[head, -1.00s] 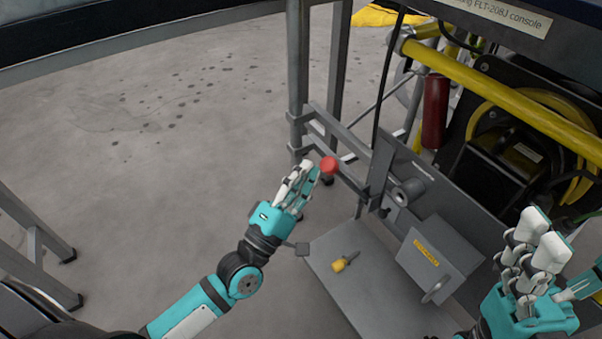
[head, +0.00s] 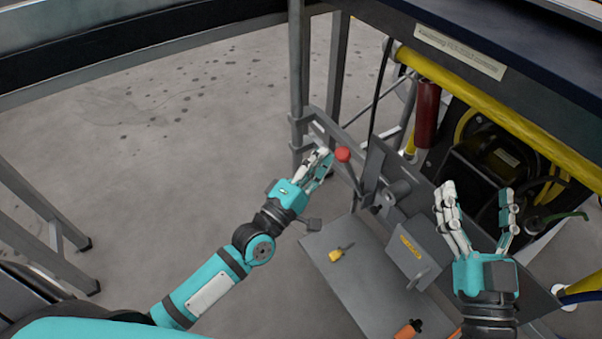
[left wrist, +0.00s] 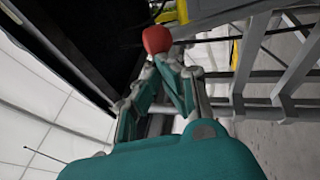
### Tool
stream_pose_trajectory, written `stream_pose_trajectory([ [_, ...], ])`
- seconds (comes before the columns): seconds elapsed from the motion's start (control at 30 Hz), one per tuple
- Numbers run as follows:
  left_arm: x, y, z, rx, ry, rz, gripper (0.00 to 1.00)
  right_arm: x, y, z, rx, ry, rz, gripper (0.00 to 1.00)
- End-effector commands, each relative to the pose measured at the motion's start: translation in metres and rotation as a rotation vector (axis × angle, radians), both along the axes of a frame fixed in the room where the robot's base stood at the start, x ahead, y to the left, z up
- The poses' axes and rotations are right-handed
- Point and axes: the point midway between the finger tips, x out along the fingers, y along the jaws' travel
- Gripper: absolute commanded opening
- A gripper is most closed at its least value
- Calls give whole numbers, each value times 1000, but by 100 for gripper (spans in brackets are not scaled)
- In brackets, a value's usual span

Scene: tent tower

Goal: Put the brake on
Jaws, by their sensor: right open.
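A round red knob (head: 343,154) sits at the end of a lever beside the grey frame, probably the brake handle. My left gripper (head: 328,158) is right at the knob, with its fingertips touching or almost touching its left side. In the left wrist view the red knob (left wrist: 157,39) shows just beyond the fingertips, which come close together below it. I cannot tell whether the fingers grip the lever, as its shaft is mostly hidden. My right gripper (head: 478,205) is open and empty, with fingers pointing up, in front of the black reel.
A grey box (head: 408,255) with a yellow label and a yellow-handled tool (head: 338,254) rest on the grey platform (head: 345,283). A yellow rail (head: 470,100) and a red cylinder (head: 427,112) lie behind. Open floor (head: 170,190) is at the left.

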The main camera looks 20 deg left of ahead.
Motion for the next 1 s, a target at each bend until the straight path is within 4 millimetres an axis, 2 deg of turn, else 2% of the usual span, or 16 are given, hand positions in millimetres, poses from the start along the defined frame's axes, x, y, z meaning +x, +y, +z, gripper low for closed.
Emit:
stream_pose_trajectory([
  [0.03, 2, -2, 7, 3, 5, -1, 0, 3, -1, -9, -21, 74, -5, 74],
  [0.2, 9, -6, 10, 19, 25, -1, 0, 7, -6, -51, -83, 308, -19, 74],
  [0.5, 20, -14, 17, 18, 23, -2, 0, -8, -19, -110, -164, 636, -39, 74],
  [0.7, 28, -21, 21, 16, 23, -1, 0, -24, -27, -137, -202, 798, -49, 74],
  [1.0, 43, -32, 29, 17, 22, -1, 0, -46, -37, -163, -242, 975, -60, 74],
])
